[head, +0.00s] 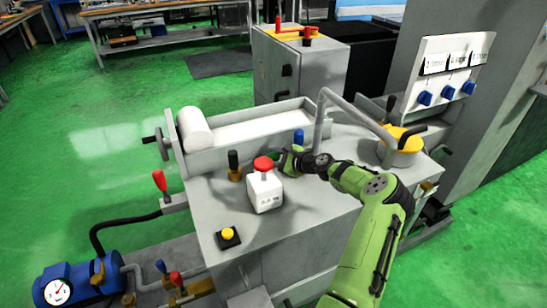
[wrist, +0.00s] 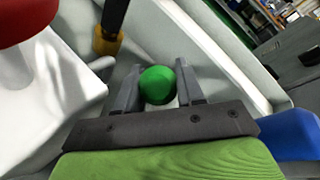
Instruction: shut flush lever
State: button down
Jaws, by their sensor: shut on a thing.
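A green ball knob (wrist: 157,85) sits between the two dark fingers of my gripper (wrist: 158,78) in the wrist view. The fingers are closed on its sides. The stem below the knob is mostly hidden by the gripper, and I cannot read a label on it. In the head view my gripper (head: 284,155) is low over the grey machine top (head: 215,205), just right of the red push button, and the green knob is hard to make out there.
A white box with a red button (head: 264,164) stands close left of my gripper. A black-handled lever with brass base (head: 234,166) is behind it, a blue knob (head: 299,137) to its right. A bent grey pipe (head: 320,115) rises nearby. A yellow-topped part (head: 402,141) is further right.

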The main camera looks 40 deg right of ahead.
jog(key=p, duration=0.1)
jog(key=r+g+p, duration=0.1)
jog(key=p, duration=0.1)
jog(key=shift+w+r, duration=0.15)
jog(key=shift+w, duration=0.15)
jog(key=p, duration=0.1)
jog(key=g+p, duration=0.1)
jog(key=shift+w+d+r+m+p, duration=0.15)
jog(key=shift+w+r+m+p, duration=0.15)
jog(key=shift+w+p, duration=0.1)
jog(key=shift+w+d+g+p, duration=0.1)
jog(key=shift+w+g+p, duration=0.1)
jog(key=shift+g+p, duration=0.2)
jog(key=shift+f, duration=0.1)
jog(key=c, duration=1.1)
grip_release()
jog(key=shift+o, duration=0.2)
